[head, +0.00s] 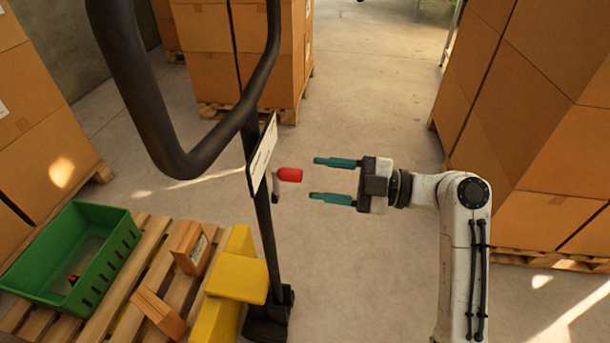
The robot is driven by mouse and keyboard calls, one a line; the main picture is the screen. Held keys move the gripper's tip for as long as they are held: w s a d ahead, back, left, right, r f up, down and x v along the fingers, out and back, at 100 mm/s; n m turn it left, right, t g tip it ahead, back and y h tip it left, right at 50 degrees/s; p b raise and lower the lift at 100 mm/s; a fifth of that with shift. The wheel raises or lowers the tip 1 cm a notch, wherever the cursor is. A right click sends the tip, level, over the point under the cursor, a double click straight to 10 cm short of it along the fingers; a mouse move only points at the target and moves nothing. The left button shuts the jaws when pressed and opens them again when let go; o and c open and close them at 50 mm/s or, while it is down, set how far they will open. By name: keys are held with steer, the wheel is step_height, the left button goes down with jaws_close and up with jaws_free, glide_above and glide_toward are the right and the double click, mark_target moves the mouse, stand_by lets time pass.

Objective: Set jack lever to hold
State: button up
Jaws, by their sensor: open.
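The jack lever shows as a short dark arm with a red knob (289,174). It sticks out to the right beside a white label plate (262,154) on the dark upright post of the pallet jack (263,225). The plate is seen nearly edge-on, so its markings cannot be read. My gripper (323,178) is open, with two teal fingers pointing left toward the red knob. The fingertips are a little right of the knob, one higher and one lower in the picture. They appear apart from it, and nothing is between them.
The jack's thick black handle loop (155,120) rises at upper left. Below are yellow forks (238,280) and a wooden pallet (110,310) with a green crate (75,255) and small brown boxes (190,248). Stacked cartons (535,120) stand right. Floor between is clear.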

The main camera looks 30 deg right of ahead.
steer(key=shift+v, duration=2.75)
steer(key=s+a+f+m+g+h, duration=0.2)
steer(key=s+f+m+h, duration=0.15)
steer(key=f, duration=0.45)
steer(key=s+a+f+m+g+h, duration=0.1)
steer(key=s+a+f+m+h, duration=0.1)
steer(key=f+m, duration=0.45)
steer(key=s+f+m+g+h, duration=0.4)
steer(key=s+f+m, duration=0.1)
steer(key=s+f, duration=0.45)
steer(key=s+d+f+m+g+h+p, duration=0.1)
steer(key=s+d+m+g+h, duration=0.35)
steer(key=s, duration=0.55)
step_height(320, 180, up, 13)
steer(key=t+p, duration=0.2)
steer(key=p, duration=1.1)
steer(key=shift+w+r+m+h+p, duration=0.15)
steer(key=shift+w+m+h+p, duration=0.1)
steer(key=shift+m+h+p, duration=0.15)
